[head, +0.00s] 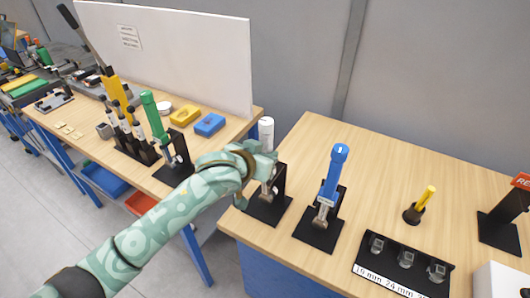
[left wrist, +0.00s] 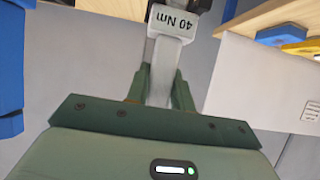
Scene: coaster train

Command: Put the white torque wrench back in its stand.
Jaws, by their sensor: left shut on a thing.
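The white torque wrench (head: 266,132) stands about upright, its pale top showing above my left gripper (head: 262,160). My left gripper is shut on it. A black stand (head: 268,210) is directly below the gripper, at the left edge of the right table. A metal part of the wrench shows close to the stand's upright. My arm hides part of both, so I cannot tell whether the wrench is seated. My right gripper is out of view.
A blue torque wrench (head: 333,175) stands in its own black stand just to the right. A green wrench (head: 153,117) stands on the left table. A yellow-handled tool (head: 425,197) and a socket tray (head: 403,265) are farther right. A gap separates the tables.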

